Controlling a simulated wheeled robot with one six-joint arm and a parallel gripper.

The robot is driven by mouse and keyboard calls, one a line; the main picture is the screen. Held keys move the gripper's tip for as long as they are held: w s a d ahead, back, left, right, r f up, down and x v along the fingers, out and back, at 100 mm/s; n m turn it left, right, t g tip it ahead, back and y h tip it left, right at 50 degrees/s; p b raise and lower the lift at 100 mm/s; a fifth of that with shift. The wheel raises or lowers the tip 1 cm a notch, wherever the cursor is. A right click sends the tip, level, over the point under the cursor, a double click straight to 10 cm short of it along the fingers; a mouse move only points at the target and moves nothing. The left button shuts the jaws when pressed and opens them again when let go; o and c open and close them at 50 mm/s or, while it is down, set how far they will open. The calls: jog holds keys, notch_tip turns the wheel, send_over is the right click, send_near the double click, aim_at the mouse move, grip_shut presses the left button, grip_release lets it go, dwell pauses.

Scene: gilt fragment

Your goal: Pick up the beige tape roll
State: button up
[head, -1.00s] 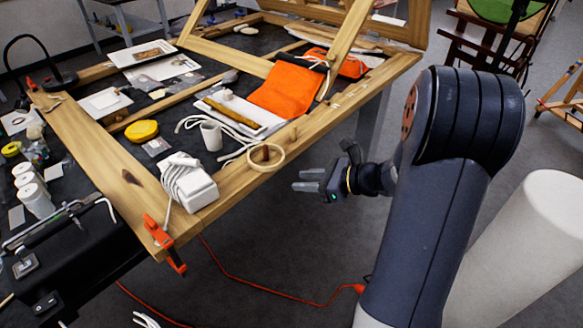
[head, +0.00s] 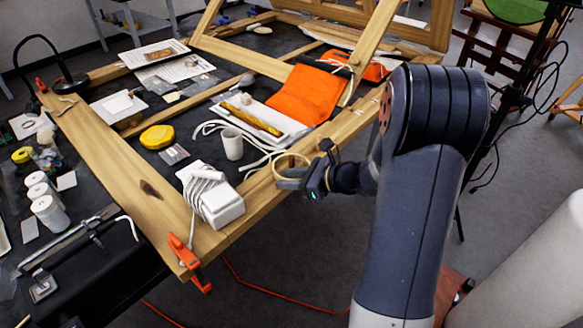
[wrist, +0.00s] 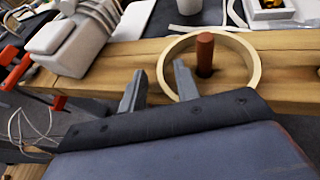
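The beige tape roll (head: 275,163) is a thin ring lying on the wooden frame's near beam (head: 258,192), around a short reddish-brown peg (wrist: 205,52). In the wrist view the roll (wrist: 256,66) is right of centre. My gripper (head: 288,179) is at the roll's near side, its fingers spread and holding nothing. In the wrist view, my gripper's (wrist: 158,70) right fingertip overlaps the roll's left front rim and its left fingertip is outside the roll. I cannot tell whether the right finger is inside the ring or above it.
A white corded block (head: 222,207) sits left of the roll on the beam. A white cup (head: 232,146), loose white cord and an orange cloth (head: 303,93) are behind. An orange clamp (head: 188,262) grips the frame's near corner. Open floor lies in front.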

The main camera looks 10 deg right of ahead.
grip_shut()
dwell(0.4)
